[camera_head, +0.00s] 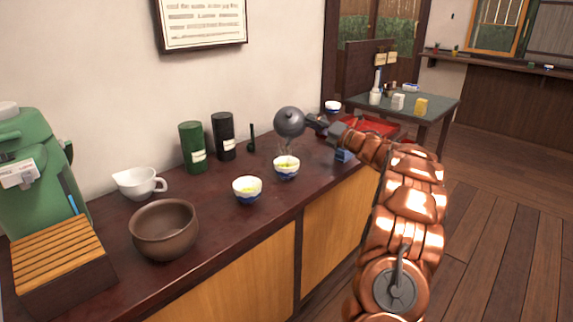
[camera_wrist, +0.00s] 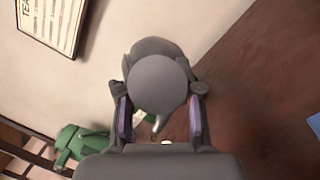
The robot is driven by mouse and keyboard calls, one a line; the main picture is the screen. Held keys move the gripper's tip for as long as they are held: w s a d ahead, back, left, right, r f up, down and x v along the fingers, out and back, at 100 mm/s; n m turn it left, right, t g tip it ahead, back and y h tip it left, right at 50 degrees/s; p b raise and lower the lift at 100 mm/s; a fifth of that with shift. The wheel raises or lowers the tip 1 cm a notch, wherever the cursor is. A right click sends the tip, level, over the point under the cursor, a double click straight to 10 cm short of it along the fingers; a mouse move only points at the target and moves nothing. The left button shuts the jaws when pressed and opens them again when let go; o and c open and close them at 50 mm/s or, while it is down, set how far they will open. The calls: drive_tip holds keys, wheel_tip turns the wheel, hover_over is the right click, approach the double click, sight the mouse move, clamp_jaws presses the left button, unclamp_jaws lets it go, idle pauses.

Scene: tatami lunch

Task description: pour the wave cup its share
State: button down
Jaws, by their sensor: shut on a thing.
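My gripper (camera_head: 316,124) is shut on a dark grey teapot (camera_head: 289,121) and holds it above the counter. The teapot fills the middle of the wrist view (camera_wrist: 160,80), between the two fingers; its spout points down there. Below the teapot in the head view stands a white and blue cup (camera_head: 286,168) with yellow-green contents. Faint wisps show between teapot and cup; I cannot tell whether tea is flowing. A similar cup (camera_head: 247,190) with yellow-green contents stands to the left. A third cup (camera_head: 332,107) stands farther back. The patterns are too small to tell which is the wave cup.
On the dark counter (camera_head: 225,235) stand a brown bowl (camera_head: 165,230), a white spouted jug (camera_head: 139,184), a green canister (camera_head: 192,148), a black canister (camera_head: 223,137) and a green machine (camera_head: 38,170). A small blue object (camera_head: 344,156) lies near the counter edge, below my wrist.

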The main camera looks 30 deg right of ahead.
drive_tip(key=shift+b, duration=0.35)
drive_tip(key=shift+r, duration=0.2)
drive_tip(key=shift+w+r+p, duration=0.15)
drive_tip(key=shift+p, duration=0.95)
drive_tip(key=m+p, duration=0.1)
drive_tip(key=p, duration=0.1)
drive_tip(key=shift+w+d+f+g+p, duration=0.25)
drive_tip(key=shift+w+f+g+p, duration=0.1)
drive_tip(key=shift+g, duration=0.05)
drive_tip(key=w+f+m+p, duration=0.1)
drive_tip(key=p, duration=0.1)
drive_tip(key=d+f+g+p, duration=0.1)
drive_tip(key=p, duration=0.2)
drive_tip(key=w+f+m+p, duration=0.1)
drive_tip(key=p, duration=0.2)
drive_tip(key=shift+w+d+f+m+g, duration=0.2)
drive_tip(key=shift+w+f+m+g, duration=0.05)
drive_tip(key=shift+w+m+g, duration=0.1)
drive_tip(key=p, duration=0.3)
drive_tip(key=shift+w+d+r, duration=0.15)
drive_tip(key=shift+w+r, duration=0.05)
drive_tip(key=shift+r, duration=0.1)
drive_tip(key=shift+w+d+f+m+g+h+p, duration=0.15)
drive_tip(key=shift+f+m+g+h+p, duration=0.15)
drive_tip(key=shift+p, duration=0.8)
